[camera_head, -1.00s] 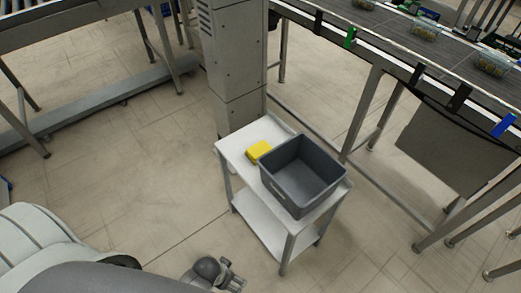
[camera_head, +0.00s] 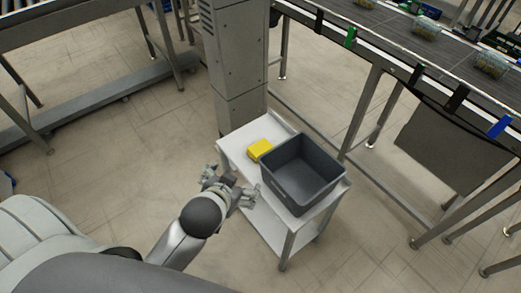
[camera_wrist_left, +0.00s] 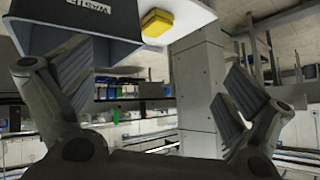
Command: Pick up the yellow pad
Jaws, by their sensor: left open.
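The yellow pad (camera_head: 259,149) lies flat on the top of a small white table (camera_head: 238,142), left of the grey crate (camera_head: 303,187). In the left wrist view the pad (camera_wrist_left: 157,24) shows near the top middle, between my fingers but beyond them. My left gripper (camera_head: 231,182) is open and empty at the table's near left edge, short of the pad and apart from it. Its two fingers stand wide apart in the left wrist view (camera_wrist_left: 155,88). My right gripper is not in view.
The empty grey crate fills most of the tabletop and its wall (camera_wrist_left: 105,18) looms at upper left in the left wrist view. A metal column (camera_head: 237,70) stands behind the table. A conveyor (camera_head: 400,45) runs along the upper right. The floor at left is clear.

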